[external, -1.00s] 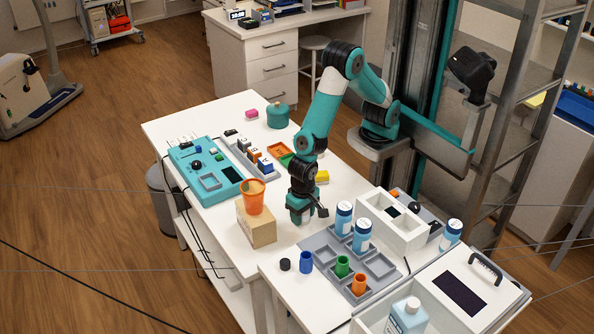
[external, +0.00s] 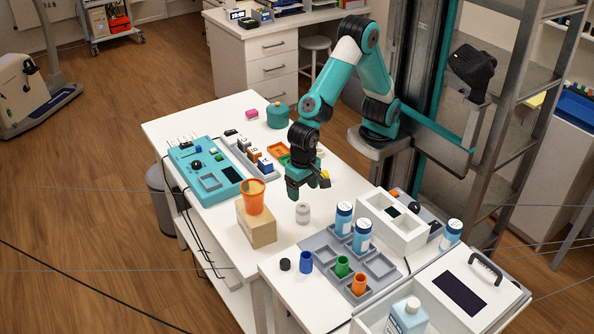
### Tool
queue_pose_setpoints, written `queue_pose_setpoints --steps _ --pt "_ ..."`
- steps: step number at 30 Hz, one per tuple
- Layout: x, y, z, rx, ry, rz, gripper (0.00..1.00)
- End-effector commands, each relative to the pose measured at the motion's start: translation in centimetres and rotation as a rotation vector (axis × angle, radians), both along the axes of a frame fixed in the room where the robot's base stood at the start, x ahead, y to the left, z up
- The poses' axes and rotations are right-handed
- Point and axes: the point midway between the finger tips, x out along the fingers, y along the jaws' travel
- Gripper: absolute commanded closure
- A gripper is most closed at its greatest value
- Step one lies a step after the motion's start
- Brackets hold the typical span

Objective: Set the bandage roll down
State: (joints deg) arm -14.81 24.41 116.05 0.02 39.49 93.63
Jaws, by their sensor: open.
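The bandage roll (external: 303,214), a small whitish cylinder, stands upright on the white table between the cardboard box and the grey tray. My gripper (external: 293,196) is open and empty, above the table, a little up and left of the roll in the picture. The gripper and the roll are apart. The gripper's fingers are small and partly dark in this view.
An orange cup (external: 254,198) stands on a cardboard box (external: 258,229) left of the roll. A grey tray (external: 317,241) with blue-and-white bottles lies to the right. A teal panel (external: 183,156) is at the left. A yellow block is partly hidden behind my gripper.

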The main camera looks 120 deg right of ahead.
Motion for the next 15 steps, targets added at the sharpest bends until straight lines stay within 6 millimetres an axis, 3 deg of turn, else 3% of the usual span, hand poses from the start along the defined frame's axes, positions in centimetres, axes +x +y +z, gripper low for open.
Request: queue_pose_setpoints --steps 5,8,11,15 --pt "-0.2 0.1 1.8 0.006 -0.003 0.026 0.29" --pt "-1.7 0.5 3.3 0.035 -0.011 0.173 0.29" --pt "-4.9 1.3 5.5 0.089 -0.039 0.476 0.29" --pt "-11.1 2.6 8.5 0.169 -0.123 1.028 0.29"
